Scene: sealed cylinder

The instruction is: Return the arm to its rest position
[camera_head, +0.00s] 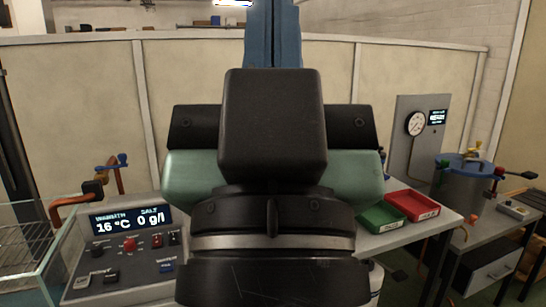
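My gripper (272,125) is very close to the camera and fills the middle of the head view. I see a black block in front of a wide black and pale green body, above a round black and grey wrist (272,240). The fingers are hidden, so I cannot tell if they are open or shut, or if anything is between them. A grey metal cylinder (462,190) with a blue lid stands on a bench at the right.
At the left, a control panel (130,255) reads 16 °C and 0 g/l beside a glass-walled tank (55,250). Green (380,219) and red (412,204) trays lie on a table at the right. A gauge panel (405,150) stands behind. My arm hides the middle.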

